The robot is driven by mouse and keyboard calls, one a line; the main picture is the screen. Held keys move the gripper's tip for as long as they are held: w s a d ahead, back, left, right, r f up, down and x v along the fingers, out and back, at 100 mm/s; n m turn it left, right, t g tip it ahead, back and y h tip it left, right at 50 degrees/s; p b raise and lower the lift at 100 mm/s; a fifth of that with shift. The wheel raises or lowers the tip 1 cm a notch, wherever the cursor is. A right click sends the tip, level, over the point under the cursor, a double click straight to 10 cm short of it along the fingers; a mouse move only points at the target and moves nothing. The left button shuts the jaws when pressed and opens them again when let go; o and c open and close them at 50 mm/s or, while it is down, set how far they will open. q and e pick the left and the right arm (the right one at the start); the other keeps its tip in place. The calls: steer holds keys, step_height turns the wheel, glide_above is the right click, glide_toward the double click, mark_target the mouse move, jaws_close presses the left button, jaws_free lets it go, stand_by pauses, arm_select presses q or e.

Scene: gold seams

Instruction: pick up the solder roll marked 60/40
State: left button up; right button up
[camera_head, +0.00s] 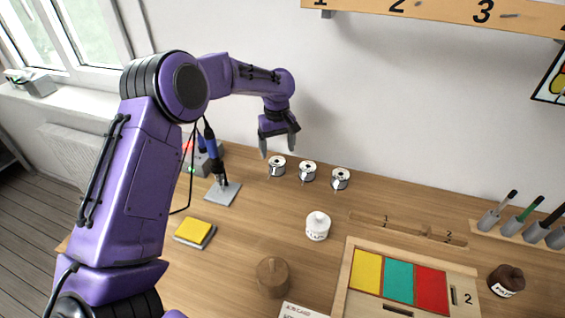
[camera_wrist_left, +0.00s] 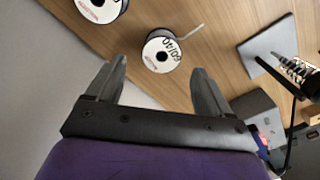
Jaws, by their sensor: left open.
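Three small silver solder rolls with white labels stand in a row on the wooden table. The roll marked 60/40 (camera_wrist_left: 155,58) lies ahead of and between my left fingertips in the wrist view. It appears to be the leftmost roll (camera_head: 277,167) in the head view, nearest the soldering iron. My left gripper (camera_head: 278,148) is open and empty, pointing down just above and behind that roll, apart from it. Its open fingers also show in the wrist view (camera_wrist_left: 159,72). The middle roll (camera_head: 308,172) and right roll (camera_head: 340,180) stand beside it; their markings are unreadable to me. My right gripper is out of view.
A soldering iron (camera_head: 213,155) stands on a grey plate (camera_head: 223,194) left of the rolls. A yellow sponge (camera_head: 193,230), a white jar (camera_head: 318,226), a brown pot (camera_head: 272,278) and a framed colour panel (camera_head: 345,290) are nearer. The wall is close behind the rolls.

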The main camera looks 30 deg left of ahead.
mark_target(277, 164)
arm_select(q)
steer(key=shift+s+f, duration=0.35)
steer(key=shift+f, duration=0.15)
steer(key=shift+s+a+f, duration=0.1)
steer(key=shift+f, duration=0.25)
steer(key=f, duration=0.1)
steer(key=f+p, duration=0.1)
steer(key=f, duration=0.3)
steer(key=shift+w+f, duration=0.2)
steer(key=shift+w, duration=0.2)
steer(key=shift+s, duration=0.15)
steer(key=c, duration=1.4)
steer(key=shift+r, duration=0.1)
